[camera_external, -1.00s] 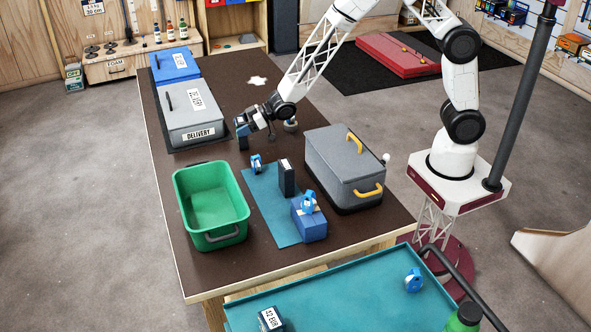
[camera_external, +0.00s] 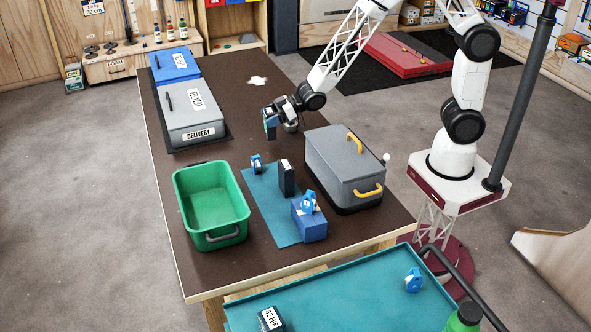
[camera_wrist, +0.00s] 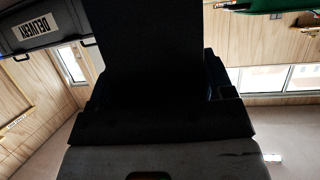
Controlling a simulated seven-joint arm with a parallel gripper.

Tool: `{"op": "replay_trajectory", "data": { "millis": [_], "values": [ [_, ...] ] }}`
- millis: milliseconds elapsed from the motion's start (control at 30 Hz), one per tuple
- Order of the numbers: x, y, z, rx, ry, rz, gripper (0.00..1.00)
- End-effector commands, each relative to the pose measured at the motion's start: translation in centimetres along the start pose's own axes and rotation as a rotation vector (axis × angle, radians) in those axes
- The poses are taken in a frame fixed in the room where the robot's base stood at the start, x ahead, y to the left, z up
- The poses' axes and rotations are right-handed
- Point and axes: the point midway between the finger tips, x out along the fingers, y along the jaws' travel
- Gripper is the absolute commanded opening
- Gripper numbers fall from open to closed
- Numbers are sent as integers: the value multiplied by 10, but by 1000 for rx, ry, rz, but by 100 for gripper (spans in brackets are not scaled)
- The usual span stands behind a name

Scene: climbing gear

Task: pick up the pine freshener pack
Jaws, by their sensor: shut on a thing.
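My gripper (camera_external: 270,122) is shut on a small dark pack (camera_external: 270,130) with blue and green on its sides. It is held over the brown table, between the grey delivery box and the grey box with yellow handles. No label on it can be read, so I cannot confirm that it is the pine freshener pack. In the wrist view a large black shape (camera_wrist: 150,50) fills the middle, very close to the camera. The fingertips cannot be made out there.
Below stand a green bin (camera_external: 188,207), a teal mat (camera_external: 262,200) with a black box (camera_external: 286,178) and blue items, and a grey box with yellow handles (camera_external: 335,165). A grey delivery box (camera_external: 190,115) is at left. The table's far middle is mostly clear.

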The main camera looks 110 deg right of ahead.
Motion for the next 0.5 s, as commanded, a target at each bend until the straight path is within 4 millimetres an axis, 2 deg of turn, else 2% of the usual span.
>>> {"op": "replay_trajectory", "data": {
  "millis": [200,500],
  "values": [
    [-26,-7,8,0,-1,0,45],
    [-44,-12,13,-1,0,0,45]
  ]
}}
